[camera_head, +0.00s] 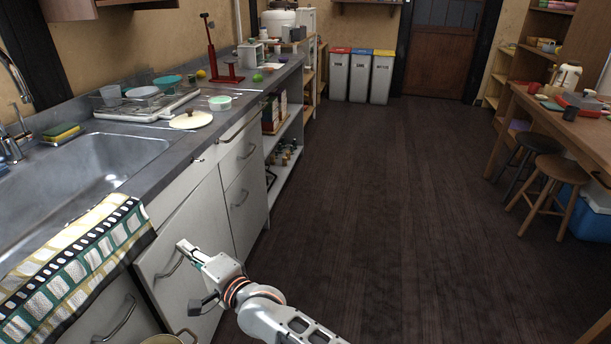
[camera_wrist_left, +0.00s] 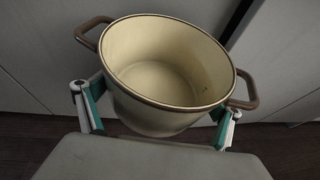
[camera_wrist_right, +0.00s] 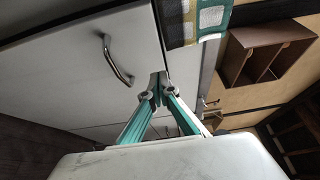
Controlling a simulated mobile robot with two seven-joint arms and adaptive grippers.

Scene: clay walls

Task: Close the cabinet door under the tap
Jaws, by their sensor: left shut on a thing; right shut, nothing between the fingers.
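The tap (camera_head: 14,130) stands at the sink on the left. White cabinet doors are below the sink; one door (camera_head: 150,268) with a curved metal handle is beside my right gripper (camera_head: 184,246). I cannot tell for sure how far this door stands open. In the right wrist view, my right gripper (camera_wrist_right: 158,88) is shut and empty, its tips close to the edge of a white door (camera_wrist_right: 75,60) with a handle; contact is unclear. My left gripper (camera_wrist_left: 155,105) is shut around a cream pot (camera_wrist_left: 150,112) with brown handles, seen in the left wrist view.
A checked towel (camera_head: 75,265) hangs over the counter's front edge by the sink (camera_head: 100,160). A dish rack, a lid (camera_head: 191,119) and bowls stand on the counter. The dark floor (camera_head: 390,220) is clear; stools (camera_head: 548,190) and a table are at the right.

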